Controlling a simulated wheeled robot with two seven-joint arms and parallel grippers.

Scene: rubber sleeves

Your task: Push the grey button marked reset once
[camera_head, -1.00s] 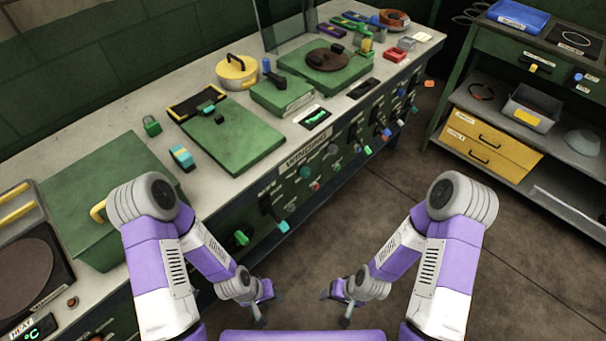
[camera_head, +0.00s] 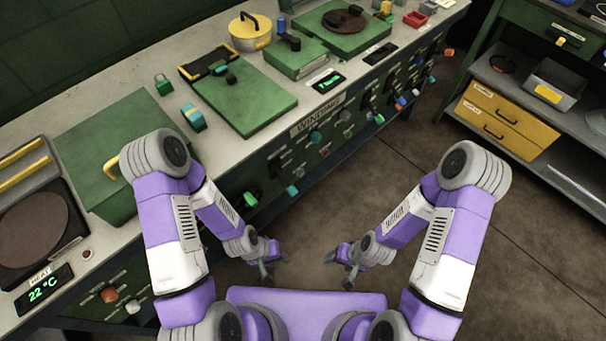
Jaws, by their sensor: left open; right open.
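I cannot make out a button marked reset; the small labels on the bench front are too small to read. A pale round button (camera_head: 133,306) shows low on the bench front at the left, next to an orange knob (camera_head: 108,294). The front panel marked "WINDING" (camera_head: 316,117) carries several small coloured knobs and switches, including a grey one (camera_head: 345,115). My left gripper (camera_head: 275,265) is open and empty, low in front of the bench. My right gripper (camera_head: 340,268) is open and empty, to its right. Both are apart from the panels.
The bench top (camera_head: 150,95) holds a green box (camera_head: 110,155), a hot plate (camera_head: 35,225), a "22 °C" display (camera_head: 45,290), a green board (camera_head: 245,105) and a yellow pot (camera_head: 250,35). A shelf with yellow drawers (camera_head: 510,118) stands at right. Open floor (camera_head: 400,165) lies between.

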